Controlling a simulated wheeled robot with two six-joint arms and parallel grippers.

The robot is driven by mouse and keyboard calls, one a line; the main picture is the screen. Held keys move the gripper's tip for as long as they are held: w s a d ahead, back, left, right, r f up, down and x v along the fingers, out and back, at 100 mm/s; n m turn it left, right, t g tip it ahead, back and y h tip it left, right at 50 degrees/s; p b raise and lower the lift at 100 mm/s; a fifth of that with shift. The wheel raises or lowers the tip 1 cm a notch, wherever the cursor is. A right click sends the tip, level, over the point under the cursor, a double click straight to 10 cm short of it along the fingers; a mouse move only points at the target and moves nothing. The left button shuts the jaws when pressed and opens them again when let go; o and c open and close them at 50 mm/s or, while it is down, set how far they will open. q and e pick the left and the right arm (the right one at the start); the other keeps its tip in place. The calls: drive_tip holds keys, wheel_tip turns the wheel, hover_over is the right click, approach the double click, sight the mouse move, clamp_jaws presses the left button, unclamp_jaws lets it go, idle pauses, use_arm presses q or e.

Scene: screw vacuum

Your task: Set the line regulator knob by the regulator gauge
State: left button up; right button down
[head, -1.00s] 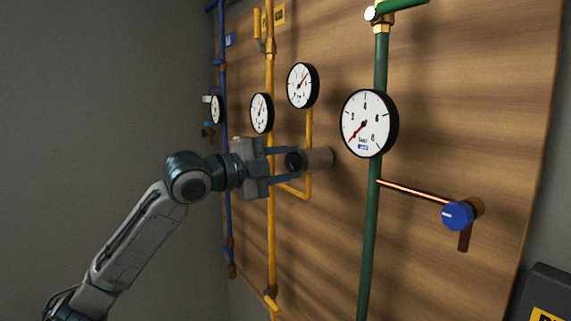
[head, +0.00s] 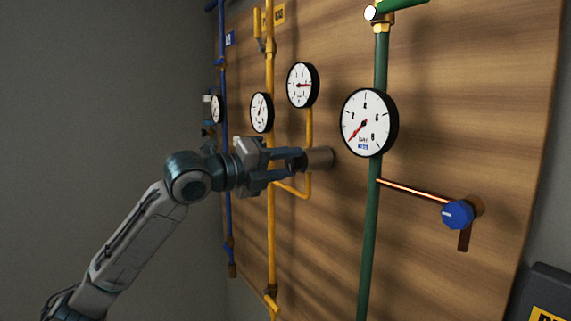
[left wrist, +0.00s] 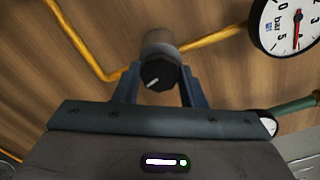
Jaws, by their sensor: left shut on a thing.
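The regulator knob (left wrist: 160,76) is dark with a white pointer line, on a grey cylindrical body that also shows in the head view (head: 318,158). My left gripper (head: 290,164) is shut on the knob, with one finger on each side in the left wrist view (left wrist: 160,92). In the head view the fingers mostly hide the knob. The regulator gauge (head: 302,86) sits above it on a yellow pipe, its red needle pointing right. This gauge also shows at the upper right of the left wrist view (left wrist: 287,22); the exact reading is unclear. My right gripper is out of view.
Another gauge (head: 261,112) is beside the main yellow pipe (head: 270,230), left of the regulator gauge. A large gauge (head: 368,123) is on the green pipe (head: 370,235) to the right. A blue knob (head: 457,215) sits farther right. The wooden panel (head: 480,110) is mostly bare there.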

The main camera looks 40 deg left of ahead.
use_arm(q)
drive_tip(key=shift+f, duration=0.1)
idle(0.4)
drive_tip(key=o, duration=1)
drive_tip(key=shift+s+a+f+b, duration=0.1)
drive_tip(key=shift+s+a+b, duration=0.25)
drive_tip(key=shift+b, duration=0.3)
drive_tip(key=b+v, duration=0.9)
drive_tip(key=b, duration=0.1)
drive_tip(key=shift+s+b, duration=0.4)
drive_tip(key=shift+s, duration=0.05)
